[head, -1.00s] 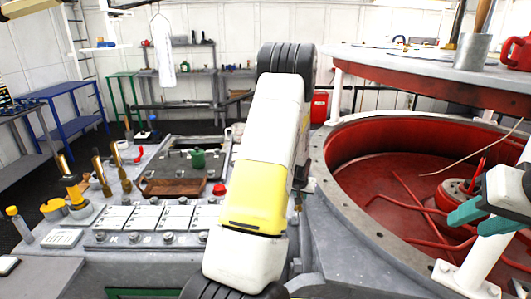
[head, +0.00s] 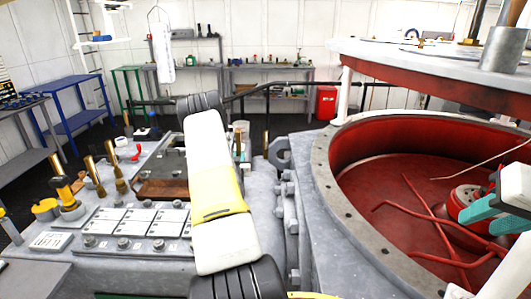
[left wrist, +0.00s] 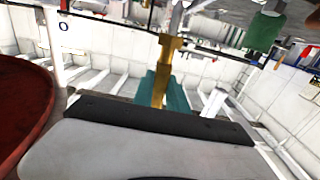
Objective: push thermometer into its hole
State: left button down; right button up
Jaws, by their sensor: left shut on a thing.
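In the left wrist view the teal fingers of my left gripper (left wrist: 166,92) are shut on a brass thermometer (left wrist: 171,44). Its brass shaft runs down between the fingers, and a crosswise part shows near its top. In the head view my white and yellow left arm stands in the middle, and its gripper and the thermometer are hidden. I cannot make out the thermometer's hole in either view. My right gripper (head: 495,215) is at the right edge, over the red pit, with its teal fingers apart and nothing seen between them.
The round red pit (head: 342,205) with a bolted grey rim fills the right, under a raised round plate (head: 420,65). A grey deck with white plates (head: 140,222) and brass-topped levers (head: 115,172) lies left. Blue tables (head: 78,98) stand behind.

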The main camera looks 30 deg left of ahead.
pick_arm(q)
jog(key=shift+a+f, duration=0.1)
jog(key=shift+f, duration=2.4)
jog(key=shift+f, duration=2.15)
jog(key=c, duration=1.3)
grip_release()
jog(key=shift+o, duration=0.2)
jog(key=shift+s, duration=0.15)
jog(key=v, duration=0.7)
jog(key=shift+s+d, duration=0.25)
jog(key=shift+s, duration=0.05)
